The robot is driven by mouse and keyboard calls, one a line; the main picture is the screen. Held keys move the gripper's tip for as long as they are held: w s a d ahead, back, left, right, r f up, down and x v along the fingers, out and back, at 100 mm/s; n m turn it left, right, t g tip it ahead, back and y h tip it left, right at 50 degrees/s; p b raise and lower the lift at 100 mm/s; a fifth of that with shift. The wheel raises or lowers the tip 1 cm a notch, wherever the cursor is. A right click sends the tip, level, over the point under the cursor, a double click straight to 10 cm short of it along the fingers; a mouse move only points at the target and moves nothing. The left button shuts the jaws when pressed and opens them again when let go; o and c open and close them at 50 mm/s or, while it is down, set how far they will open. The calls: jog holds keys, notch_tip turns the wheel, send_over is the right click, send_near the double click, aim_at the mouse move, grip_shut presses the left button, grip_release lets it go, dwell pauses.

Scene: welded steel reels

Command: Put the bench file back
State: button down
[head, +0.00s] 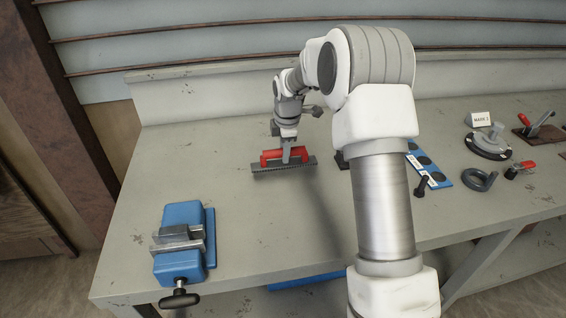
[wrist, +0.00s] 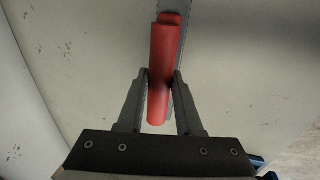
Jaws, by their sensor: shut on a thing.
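The bench file (head: 284,168), a long dark grey toothed bar with a red handle, is at the left-middle of the bench in the head view. My gripper (head: 287,154) points down over it and is shut on the red handle. In the wrist view both fingers press the sides of the red handle (wrist: 162,60), and a strip of grey bar shows beside it. I cannot tell whether the bar touches the bench top or hangs just above it. My arm hides part of the bench to its right.
A blue vise (head: 182,245) stands at the bench's front left. A blue board with dark round spots (head: 428,166) lies right of my arm. Farther right are a grey ring (head: 480,180), a round base (head: 488,143), a white label (head: 480,119) and red-handled clamps. The back left bench top is clear.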

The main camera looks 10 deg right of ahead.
jog(key=shift+w+a+f, duration=0.25)
jog(key=shift+s+x, duration=0.2)
jog(key=shift+x, duration=0.7)
jog(key=shift+s+x, duration=0.2)
jog(key=shift+x, duration=0.7)
jog(key=shift+f, duration=0.15)
jog(key=shift+f+b, duration=0.15)
jog(key=shift+b, duration=0.15)
jog(key=c, duration=0.6)
grip_release()
jog(key=shift+s, duration=0.1)
